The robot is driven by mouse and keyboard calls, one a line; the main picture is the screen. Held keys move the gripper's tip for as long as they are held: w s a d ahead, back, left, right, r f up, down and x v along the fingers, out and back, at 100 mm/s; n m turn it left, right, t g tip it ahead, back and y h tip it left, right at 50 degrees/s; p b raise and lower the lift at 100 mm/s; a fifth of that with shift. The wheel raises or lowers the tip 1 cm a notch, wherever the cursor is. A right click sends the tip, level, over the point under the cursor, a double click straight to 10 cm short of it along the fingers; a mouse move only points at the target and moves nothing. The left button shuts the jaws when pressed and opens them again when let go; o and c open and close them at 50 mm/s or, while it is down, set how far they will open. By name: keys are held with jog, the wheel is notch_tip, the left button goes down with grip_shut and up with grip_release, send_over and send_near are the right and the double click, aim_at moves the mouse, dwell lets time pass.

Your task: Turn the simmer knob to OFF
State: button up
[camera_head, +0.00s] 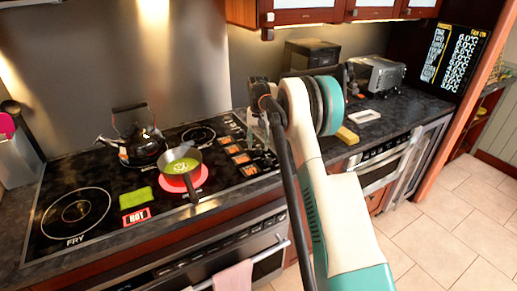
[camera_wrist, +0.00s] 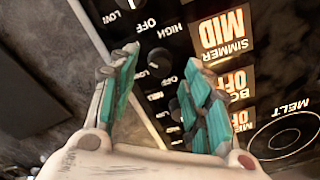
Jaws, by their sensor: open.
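In the wrist view, the lit display reading "SIMMER MID" (camera_wrist: 225,38) stands right of a row of round dark knobs marked LOW, OFF and HIGH. One knob (camera_wrist: 153,57) lies between the two teal fingertips of my gripper (camera_wrist: 162,58). The gripper is open and no contact with this knob is clear. I cannot tell for sure that it is the simmer knob. Another knob (camera_wrist: 131,4) shows at the top edge. Lower knobs are partly hidden by the fingers. In the head view, my arm hides much of the knob row and the gripper.

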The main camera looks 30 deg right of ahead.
jog(key=shift+f, duration=1)
grip_shut()
